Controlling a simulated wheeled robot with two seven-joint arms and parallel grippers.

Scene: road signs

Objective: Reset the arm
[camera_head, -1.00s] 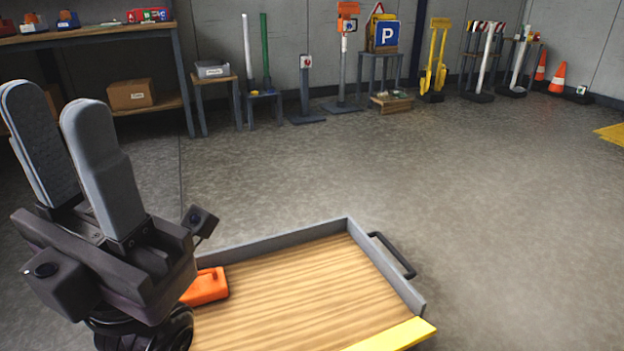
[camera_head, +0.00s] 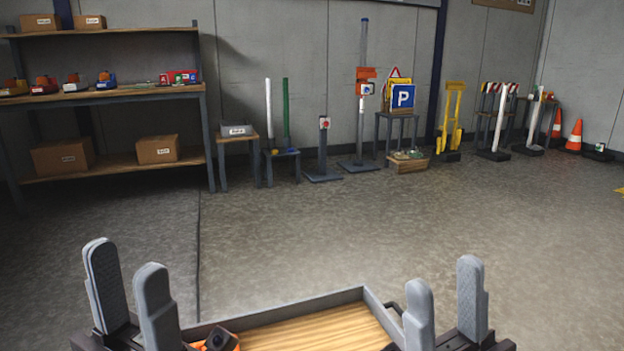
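My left gripper (camera_head: 125,262) is at the lower left of the head view. Its two grey fingers point up, apart, with nothing between them. My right gripper (camera_head: 445,273) is at the lower right, also with its fingers up and apart, and empty. Both are near the wooden tray bed (camera_head: 320,333), which has a grey rim.
A shelf (camera_head: 110,95) with boxes and small coloured items stands at the back left. Posts, a parking sign (camera_head: 402,96), a yellow stand (camera_head: 452,115) and traffic cones (camera_head: 574,136) line the back wall. The floor between is clear.

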